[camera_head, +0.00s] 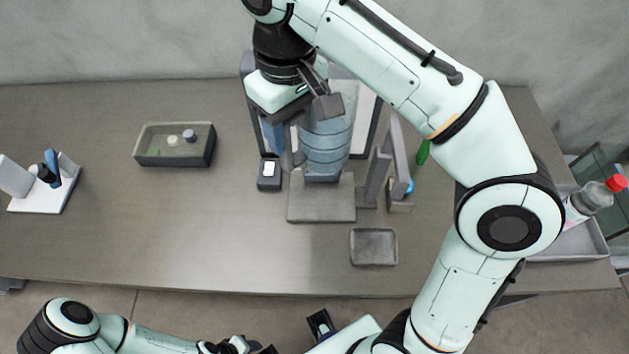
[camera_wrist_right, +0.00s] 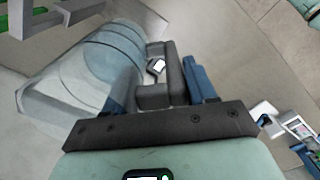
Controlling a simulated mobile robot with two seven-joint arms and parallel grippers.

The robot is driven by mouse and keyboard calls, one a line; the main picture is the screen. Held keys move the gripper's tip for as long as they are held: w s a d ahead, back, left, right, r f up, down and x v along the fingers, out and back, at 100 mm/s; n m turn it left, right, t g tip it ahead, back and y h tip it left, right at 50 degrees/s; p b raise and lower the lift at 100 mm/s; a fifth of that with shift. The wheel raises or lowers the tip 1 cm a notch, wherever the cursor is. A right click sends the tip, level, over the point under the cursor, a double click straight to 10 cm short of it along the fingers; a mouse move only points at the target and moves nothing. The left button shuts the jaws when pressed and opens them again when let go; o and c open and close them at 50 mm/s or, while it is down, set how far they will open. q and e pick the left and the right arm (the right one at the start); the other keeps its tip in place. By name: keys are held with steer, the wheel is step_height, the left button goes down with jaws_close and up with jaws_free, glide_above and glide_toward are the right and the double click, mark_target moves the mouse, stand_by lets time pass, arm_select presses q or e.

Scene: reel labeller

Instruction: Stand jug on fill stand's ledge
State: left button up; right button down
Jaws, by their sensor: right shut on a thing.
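The translucent blue jug (camera_head: 327,142) is roughly upright in the head view, in front of the fill stand's upright panels. It also fills the upper left of the right wrist view (camera_wrist_right: 82,72). My right gripper (camera_head: 303,108) is shut on the jug at its upper left side; the exact grip is partly hidden by the gripper. The fill stand's grey base plate (camera_head: 321,206) lies in front of and below the jug. I cannot tell whether the jug's bottom touches the ledge. My left gripper (camera_head: 238,346) is at the bottom edge, partly cut off, away from the table.
A small dark device (camera_head: 269,175) stands left of the base plate, and a grey bracket (camera_head: 378,172) stands right of it. A shallow tray (camera_head: 373,247) lies at the front. A bin (camera_head: 175,147) is at left. A red-capped bottle (camera_head: 597,196) lies at far right.

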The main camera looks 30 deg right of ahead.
mark_target(295, 161)
arm_select(q)
step_height(295, 161, down, 6)
steer(key=s+b, duration=0.2)
steer(key=b, duration=0.4)
steer(key=shift+f, duration=0.25)
arm_select(e)
step_height(295, 161, down, 19)
steer(key=shift+s+f, duration=0.15)
steer(key=shift+f, duration=0.05)
steer(key=shift+a, duration=0.1)
steer(key=shift+f, duration=0.15)
steer(key=shift+c, duration=1.7)
jaws_free()
arm_select(q)
steer(key=shift+f, duration=0.1)
steer(key=r+p, duration=0.3)
steer(key=shift+w+r, duration=0.2)
steer(key=shift+w, duration=0.05)
arm_select(e)
step_height(295, 161, up, 12)
steer(key=shift+r, duration=0.15)
